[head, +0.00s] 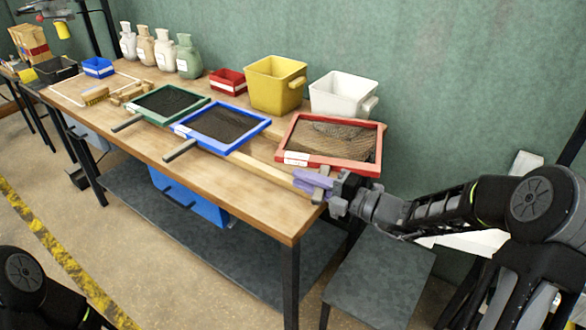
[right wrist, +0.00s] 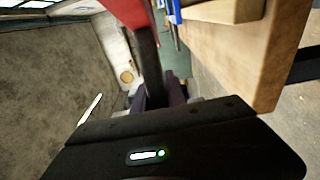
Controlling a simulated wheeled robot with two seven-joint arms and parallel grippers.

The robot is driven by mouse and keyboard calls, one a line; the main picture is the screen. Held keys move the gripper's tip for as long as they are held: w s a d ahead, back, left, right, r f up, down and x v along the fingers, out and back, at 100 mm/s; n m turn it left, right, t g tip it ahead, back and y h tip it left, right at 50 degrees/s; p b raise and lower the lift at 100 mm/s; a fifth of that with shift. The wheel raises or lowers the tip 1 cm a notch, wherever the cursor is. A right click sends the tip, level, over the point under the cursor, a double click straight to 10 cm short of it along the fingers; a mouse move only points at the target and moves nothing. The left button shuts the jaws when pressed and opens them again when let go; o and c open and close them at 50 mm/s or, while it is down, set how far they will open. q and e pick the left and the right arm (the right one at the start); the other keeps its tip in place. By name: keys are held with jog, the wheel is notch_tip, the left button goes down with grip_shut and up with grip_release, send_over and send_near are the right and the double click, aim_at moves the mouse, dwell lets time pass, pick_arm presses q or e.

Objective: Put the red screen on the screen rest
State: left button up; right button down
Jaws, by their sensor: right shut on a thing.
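The red screen (head: 332,164) has a red frame around dark mesh and is at the right end of the wooden table. My right gripper (head: 318,187) is shut on its handle, in front of the frame. In the right wrist view, the dark handle (right wrist: 150,62) runs from the red frame (right wrist: 124,10) down between the fingers (right wrist: 158,97). The screen rest looks like the pale wooden rails (head: 268,172) along the table; the red screen partly covers them. Whether it touches them is unclear. My left gripper is out of view.
A blue screen (head: 182,131) and a green screen (head: 144,115) lie left of the red one. A yellow bin (head: 275,86), a white bin (head: 338,95) and a small red bin (head: 227,82) stand behind. The table's front right corner is bare.

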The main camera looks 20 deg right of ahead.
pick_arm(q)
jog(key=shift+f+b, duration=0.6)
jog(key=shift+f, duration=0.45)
pick_arm(e)
jog(key=shift+w+a+f, duration=0.1)
jog(key=shift+w+f, duration=0.15)
jog(key=shift+f, duration=0.35)
jog(key=shift+w+f, duration=0.2)
jog(key=shift+f, duration=0.45)
jog(key=shift+w+a+f, duration=0.1)
jog(key=shift+w+f, duration=0.15)
jog(key=shift+f, duration=0.35)
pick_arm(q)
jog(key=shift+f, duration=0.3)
pick_arm(e)
jog(key=shift+f, duration=1.85)
jog(key=c, duration=1.3)
grip_release()
jog(key=shift+f+b, duration=0.2)
jog(key=shift+b, duration=0.1)
jog(key=shift+c, duration=0.2)
